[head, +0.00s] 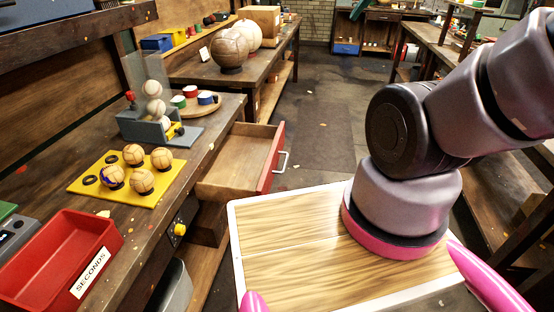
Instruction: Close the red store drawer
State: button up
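The red store drawer (271,158) stands pulled out from the workbench at the left, its wooden inside showing and looking empty. Its red front faces right and carries a pale metal handle (283,162). My arm rises at the right of the head view and leaves the picture at the upper right. My gripper is out of view, so its state and its distance from the drawer cannot be seen.
The workbench (150,225) carries a yellow tray (75,187) with several leather balls, a grey ball stand (140,127) and a red "SECONDS" bin (30,270). A grey bin (175,290) stands below. The aisle floor (320,120) beyond the drawer is clear.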

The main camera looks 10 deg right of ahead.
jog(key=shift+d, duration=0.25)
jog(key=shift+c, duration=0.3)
